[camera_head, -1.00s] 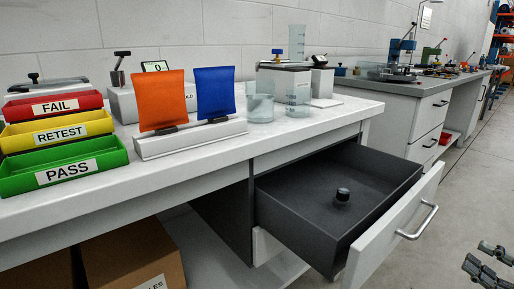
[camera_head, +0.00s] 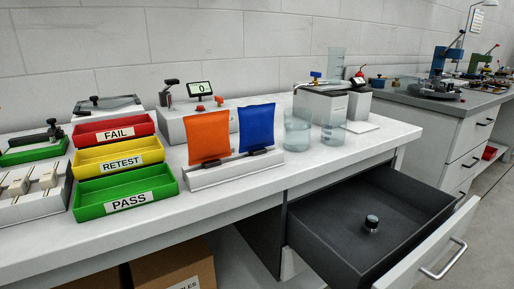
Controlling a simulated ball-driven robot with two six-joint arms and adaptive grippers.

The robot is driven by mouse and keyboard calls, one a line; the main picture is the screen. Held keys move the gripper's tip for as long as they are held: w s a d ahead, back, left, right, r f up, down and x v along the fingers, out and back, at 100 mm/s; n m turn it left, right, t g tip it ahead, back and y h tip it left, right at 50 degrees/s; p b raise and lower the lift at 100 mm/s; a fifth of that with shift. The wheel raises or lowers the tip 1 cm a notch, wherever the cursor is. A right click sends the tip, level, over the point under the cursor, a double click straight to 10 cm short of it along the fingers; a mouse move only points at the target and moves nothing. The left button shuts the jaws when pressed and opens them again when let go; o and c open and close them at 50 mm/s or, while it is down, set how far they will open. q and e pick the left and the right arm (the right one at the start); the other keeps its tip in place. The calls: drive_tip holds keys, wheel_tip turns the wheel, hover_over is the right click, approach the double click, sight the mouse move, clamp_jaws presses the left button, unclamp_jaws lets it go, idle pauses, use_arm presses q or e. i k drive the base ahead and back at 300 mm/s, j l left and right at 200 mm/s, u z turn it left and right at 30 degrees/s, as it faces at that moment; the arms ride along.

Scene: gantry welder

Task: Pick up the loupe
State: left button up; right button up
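A small black cylindrical piece with a lighter, clear-looking base, which looks like the loupe (camera_head: 371,223), stands on the floor of the open dark grey drawer (camera_head: 330,243). Nothing touches it. The drawer is pulled out below the white bench at the lower right. Neither of my grippers shows in the current head view.
The white bench (camera_head: 240,198) carries FAIL, RETEST and PASS trays (camera_head: 128,204), orange (camera_head: 208,138) and blue (camera_head: 257,127) panels on a stand, and glass beakers (camera_head: 298,130). The drawer front with its handle (camera_head: 443,260) juts out at right. Floor shows at far right.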

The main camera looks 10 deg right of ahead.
sight(369, 227)
drive_tip(key=k+l+z, duration=0.1)
drive_tip(key=z, duration=1.15)
drive_tip(key=l, duration=0.1)
